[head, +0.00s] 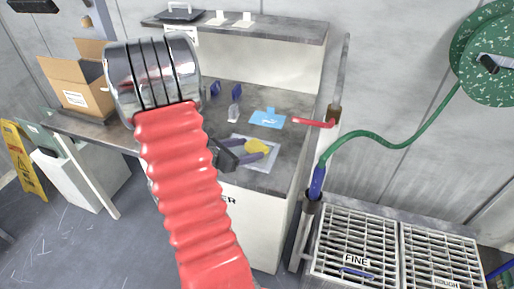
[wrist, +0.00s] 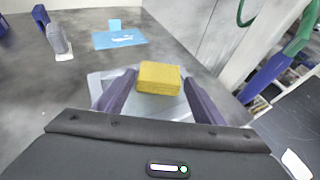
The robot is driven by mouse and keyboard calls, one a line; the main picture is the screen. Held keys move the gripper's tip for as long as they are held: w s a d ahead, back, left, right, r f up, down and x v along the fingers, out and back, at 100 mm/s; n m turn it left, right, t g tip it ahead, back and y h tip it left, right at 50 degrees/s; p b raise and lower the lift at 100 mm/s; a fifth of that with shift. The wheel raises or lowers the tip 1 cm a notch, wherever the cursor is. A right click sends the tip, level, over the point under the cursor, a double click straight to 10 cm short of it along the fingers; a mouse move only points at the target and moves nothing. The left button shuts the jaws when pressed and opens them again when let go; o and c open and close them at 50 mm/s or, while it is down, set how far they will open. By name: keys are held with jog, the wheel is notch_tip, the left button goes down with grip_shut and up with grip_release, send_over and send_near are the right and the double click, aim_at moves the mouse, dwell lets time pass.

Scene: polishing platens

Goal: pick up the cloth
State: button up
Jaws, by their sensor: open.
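A yellow, block-shaped thing that looks like a folded cloth (wrist: 160,78) lies on a pale grey tray (wrist: 95,84) on the worktop. It also shows in the head view (head: 257,146). My gripper (wrist: 159,80) is open, with its two purple fingers on either side of the yellow cloth near their tips. A narrow gap seems to show on each side, but I cannot tell whether a finger touches it. The near part of the tray is hidden by my gripper's body.
A flat blue sheet with white marking (head: 268,118) lies behind the tray, and a blue-and-grey bottle (head: 235,103) stands left of it. A red handle (head: 312,122) is at the worktop's right edge. Metal grates (head: 365,245) and a green hose (head: 400,144) are at right.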

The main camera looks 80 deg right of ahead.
aim_at(252, 148)
jog(key=shift+x, duration=1.7)
jog(key=shift+f, duration=0.1)
jog(key=shift+c, duration=0.7)
jog(key=c, duration=0.6)
jog(key=shift+c, duration=0.2)
jog(key=shift+r, duration=5.05)
